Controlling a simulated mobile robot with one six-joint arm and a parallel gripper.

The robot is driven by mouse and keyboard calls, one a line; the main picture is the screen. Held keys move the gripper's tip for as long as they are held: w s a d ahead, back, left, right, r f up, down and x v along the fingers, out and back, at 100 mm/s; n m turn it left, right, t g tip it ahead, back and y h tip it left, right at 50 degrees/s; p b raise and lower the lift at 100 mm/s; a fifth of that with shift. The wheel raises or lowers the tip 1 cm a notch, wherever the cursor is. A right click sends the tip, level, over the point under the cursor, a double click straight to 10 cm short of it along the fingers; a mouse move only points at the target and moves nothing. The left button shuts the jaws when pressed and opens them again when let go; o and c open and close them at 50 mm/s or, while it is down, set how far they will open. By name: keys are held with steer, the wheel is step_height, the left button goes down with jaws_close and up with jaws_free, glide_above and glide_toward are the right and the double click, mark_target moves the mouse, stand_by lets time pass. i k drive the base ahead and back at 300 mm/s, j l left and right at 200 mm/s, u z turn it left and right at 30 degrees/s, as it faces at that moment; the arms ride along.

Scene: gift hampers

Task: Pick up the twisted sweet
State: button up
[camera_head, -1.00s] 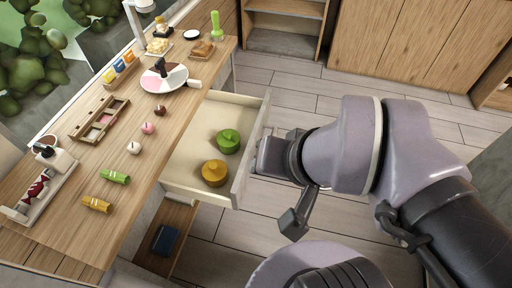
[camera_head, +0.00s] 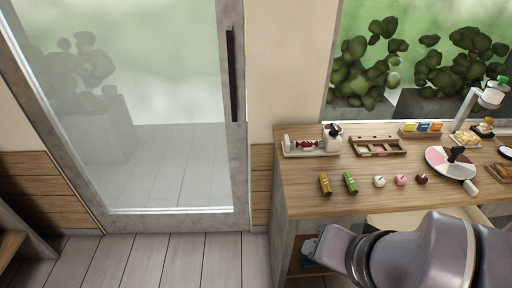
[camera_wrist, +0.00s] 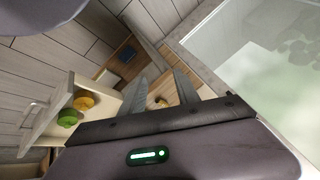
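The twisted sweet (camera_head: 308,146), dark red with white, lies in a pale tray (camera_head: 290,154) at the left end of the wooden desk in the head view. A white jar with a dark top (camera_head: 333,138) stands at the tray's right end. My gripper (camera_wrist: 162,80) shows in the wrist view with its two dark fingers apart and nothing seen held between them. In the head view my arm is low at the bottom right, below the desk's front edge, and the fingertips cannot be made out. I cannot pick out the sweet in the wrist view.
The open drawer (camera_wrist: 58,103) holds yellow and green round things. A glass door (camera_head: 130,110) stands left of the desk.

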mark_target(305, 143)
steer(key=i+j+z, duration=0.2)
steer(key=i+j, duration=0.6)
